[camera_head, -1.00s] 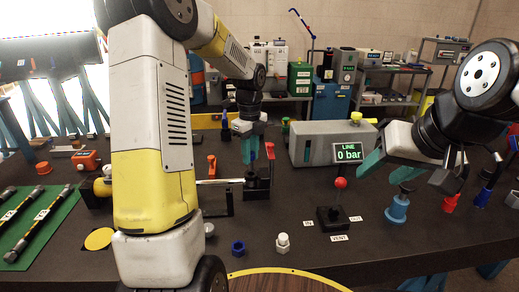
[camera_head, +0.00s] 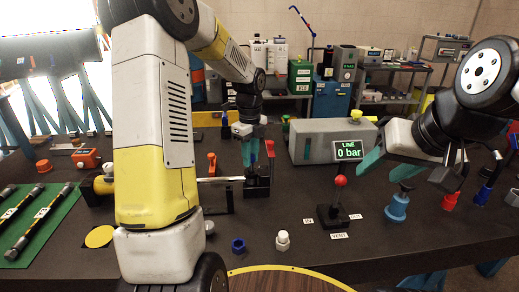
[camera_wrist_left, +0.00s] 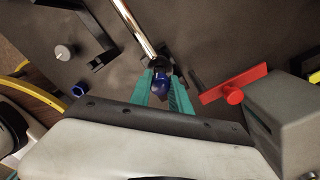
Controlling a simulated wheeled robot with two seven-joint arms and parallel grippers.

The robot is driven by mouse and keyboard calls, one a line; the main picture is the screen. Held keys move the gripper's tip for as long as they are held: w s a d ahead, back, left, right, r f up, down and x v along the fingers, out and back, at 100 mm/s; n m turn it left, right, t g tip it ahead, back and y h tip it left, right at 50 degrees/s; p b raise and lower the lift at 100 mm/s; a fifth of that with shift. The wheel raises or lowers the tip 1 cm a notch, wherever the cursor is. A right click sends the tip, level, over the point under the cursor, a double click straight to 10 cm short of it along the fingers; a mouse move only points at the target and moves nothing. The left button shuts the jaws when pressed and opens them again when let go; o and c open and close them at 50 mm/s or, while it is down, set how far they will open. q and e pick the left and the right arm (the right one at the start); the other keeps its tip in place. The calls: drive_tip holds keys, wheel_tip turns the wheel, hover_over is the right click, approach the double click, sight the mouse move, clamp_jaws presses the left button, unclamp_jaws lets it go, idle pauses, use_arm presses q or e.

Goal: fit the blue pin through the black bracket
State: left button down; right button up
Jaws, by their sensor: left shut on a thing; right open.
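My left gripper (camera_head: 255,168) is low over the black bracket (camera_head: 258,190), near the right end of a horizontal metal rod. In the left wrist view its teal fingers (camera_wrist_left: 161,93) are shut on the blue pin (camera_wrist_left: 161,84), beside the rod's end. Dark bracket parts (camera_wrist_left: 194,76) show just behind the fingers. The fingers hide much of the pin and bracket, so I cannot tell how far the pin is in the hole. My right gripper (camera_head: 380,175) is open and empty above the table at the right.
A red-handled lever (camera_head: 341,182) on a black base stands right of the bracket. A grey box (camera_head: 318,142) with a "0 bar" display is behind it. A blue nut (camera_head: 238,246) and a white fitting (camera_head: 283,240) lie in front. A blue fitting (camera_head: 397,206) stands below my right gripper.

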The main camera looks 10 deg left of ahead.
use_arm(q)
drive_tip(key=shift+f, duration=1.5)
drive_tip(key=c, duration=1.1)
unclamp_jaws()
wheel_tip(320, 180, up, 7)
drive_tip(key=shift+r, duration=0.4)
